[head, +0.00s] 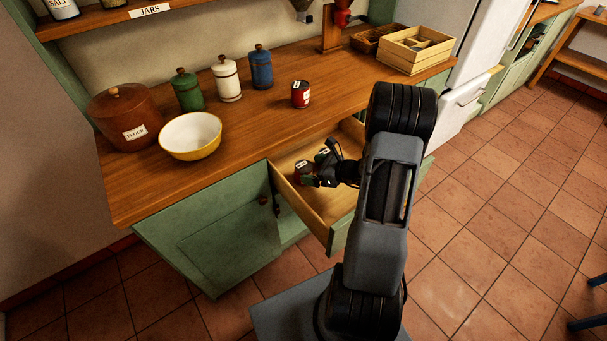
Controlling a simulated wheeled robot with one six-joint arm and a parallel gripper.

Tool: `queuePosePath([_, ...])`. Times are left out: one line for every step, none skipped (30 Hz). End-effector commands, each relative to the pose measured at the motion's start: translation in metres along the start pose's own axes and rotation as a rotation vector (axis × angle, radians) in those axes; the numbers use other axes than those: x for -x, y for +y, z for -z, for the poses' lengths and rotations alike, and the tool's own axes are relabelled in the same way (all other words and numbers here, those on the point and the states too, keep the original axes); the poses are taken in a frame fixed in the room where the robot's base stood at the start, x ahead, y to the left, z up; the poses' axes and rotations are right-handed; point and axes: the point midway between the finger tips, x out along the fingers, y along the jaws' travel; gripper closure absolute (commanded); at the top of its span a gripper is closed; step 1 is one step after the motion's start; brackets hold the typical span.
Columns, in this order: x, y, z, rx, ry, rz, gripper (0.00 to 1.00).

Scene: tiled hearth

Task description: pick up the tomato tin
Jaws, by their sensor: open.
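A dark red tin (303,169) with a pale label is in the open wooden drawer (325,205), towards its left side. My gripper (314,168) is open and reaches into the drawer from the right, with its fingertips close beside this tin. I cannot tell whether the fingers touch it or reach around it. A second red tin (300,94) with a white label stands upright on the wooden counter, behind the drawer. The labels of both tins are too small to read, so I cannot tell which one holds tomato.
On the wooden counter (250,130) stand a yellow-white bowl (190,137), a flour jar (125,118), green, white and blue canisters (261,68), and a wooden crate (416,50). The green cabinet (215,235) is below.

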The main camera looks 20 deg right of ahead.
Motion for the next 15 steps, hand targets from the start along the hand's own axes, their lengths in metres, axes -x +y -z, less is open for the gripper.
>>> queuePosePath([-0.006,0.000,0.000,0.001,0.000,-0.003,0.07])
queuePosePath([-0.010,-0.001,0.000,0.001,0.000,-0.003,0.07])
queuePosePath([-0.016,-0.001,0.001,0.001,0.000,-0.004,0.07])
queuePosePath([-0.021,-0.002,0.001,0.001,0.000,-0.004,0.07])
queuePosePath([-0.025,-0.003,0.001,0.002,0.000,-0.004,0.07])
queuePosePath([-0.030,-0.003,0.002,0.002,0.001,-0.004,0.07])
queuePosePath([-0.034,-0.003,0.002,0.002,0.001,-0.004,0.07])
queuePosePath([-0.037,-0.003,0.002,0.002,0.001,-0.004,0.07])
queuePosePath([-0.041,-0.003,0.002,0.002,0.001,-0.003,0.07])
queuePosePath([-0.043,-0.003,0.001,0.003,0.001,-0.003,0.07])
queuePosePath([-0.045,-0.004,0.001,0.003,0.001,-0.003,0.07])
queuePosePath([-0.047,-0.003,0.001,0.003,0.001,-0.003,0.07])
queuePosePath([-0.048,-0.003,0.001,0.003,0.001,-0.002,0.07])
queuePosePath([-0.048,-0.003,0.001,0.003,0.000,-0.002,0.07])
queuePosePath([-0.049,-0.003,0.001,0.002,0.000,-0.002,0.07])
